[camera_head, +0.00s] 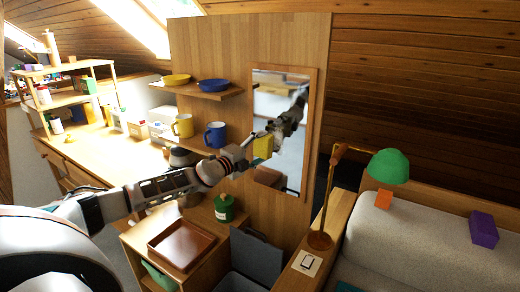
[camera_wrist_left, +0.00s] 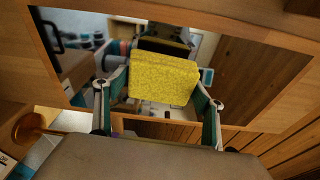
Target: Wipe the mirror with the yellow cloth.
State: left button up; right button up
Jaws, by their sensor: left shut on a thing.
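The mirror (camera_head: 283,165) hangs on the wooden panel in a light wood frame; it also fills the middle of the left wrist view (camera_wrist_left: 240,70). The yellow cloth (camera_head: 263,147) is a thick yellow pad, held upright in front of the mirror's left part. In the left wrist view the cloth (camera_wrist_left: 163,80) sits between my left gripper's two fingers (camera_wrist_left: 158,108). My left gripper (camera_head: 247,152) is shut on the cloth. Its reflection shows in the glass. I cannot tell whether the cloth touches the glass. My right gripper is not in view.
Shelves left of the mirror hold bowls (camera_head: 213,86) and mugs (camera_head: 215,134). Below stand a brown tray (camera_head: 181,244) and a green canister (camera_head: 223,208). A lamp with a green shade (camera_head: 388,166) stands at the right, near the sofa (camera_head: 410,236).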

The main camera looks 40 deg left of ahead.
aim_at(288, 147)
pick_arm(q)
jog(key=shift+w+b, duration=0.45)
jog(key=shift+w, duration=0.7)
dwell(2.1)
dwell(0.3)
jog(key=shift+w+d+r+p, duration=0.1)
jog(key=shift+d+r+p, duration=0.05)
jog(key=shift+d+p, duration=0.95)
jog(key=shift+d, duration=0.1)
jog(key=shift+d, duration=0.1)
jog(key=shift+d+p, duration=1)
jog(key=shift+d, duration=0.15)
jog(key=shift+w+d, duration=0.1)
jog(key=shift+d, duration=1.15)
